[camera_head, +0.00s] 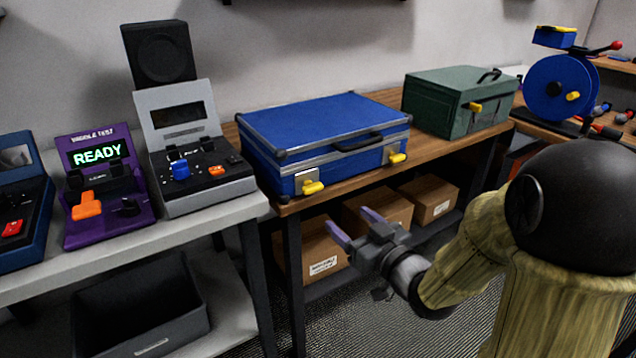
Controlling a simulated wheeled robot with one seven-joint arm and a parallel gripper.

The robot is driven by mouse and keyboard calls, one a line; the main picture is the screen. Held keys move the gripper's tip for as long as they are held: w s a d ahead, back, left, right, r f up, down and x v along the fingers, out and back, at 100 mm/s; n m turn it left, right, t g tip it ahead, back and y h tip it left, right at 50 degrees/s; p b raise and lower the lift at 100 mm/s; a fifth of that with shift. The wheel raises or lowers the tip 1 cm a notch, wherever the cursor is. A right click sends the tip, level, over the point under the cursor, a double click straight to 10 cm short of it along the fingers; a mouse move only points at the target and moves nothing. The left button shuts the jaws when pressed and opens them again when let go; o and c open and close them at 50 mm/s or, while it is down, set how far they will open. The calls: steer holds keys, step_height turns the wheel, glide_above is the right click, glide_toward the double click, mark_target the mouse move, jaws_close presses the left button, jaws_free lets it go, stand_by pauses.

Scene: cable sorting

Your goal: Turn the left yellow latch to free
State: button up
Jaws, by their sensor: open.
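A blue hard case (325,130) with silver trim lies shut on the wooden bench, its black handle facing front. The left yellow latch (313,187) sits on the case's front face near the left corner. The right yellow latch (397,158) sits near the right corner. My gripper (354,225) is open and empty, in front of and below the case. Its two purple-grey fingers point up and left toward the bench edge, apart from both latches. Nothing visibly hides the left latch.
Cardboard boxes (309,252) stand on a shelf under the bench. A green box (455,100) with a yellow latch stands right of the case. A grey console (196,140) and a purple tester (107,200) reading READY stand on the left table. A blue reel (558,87) is far right.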

mark_target(315, 190)
steer(key=p+x, duration=0.1)
steer(key=x, duration=1.1)
steer(key=shift+w+a+f, duration=0.1)
steer(key=shift+w+a, duration=0.15)
steer(key=shift+w, duration=0.05)
steer(key=c, duration=1)
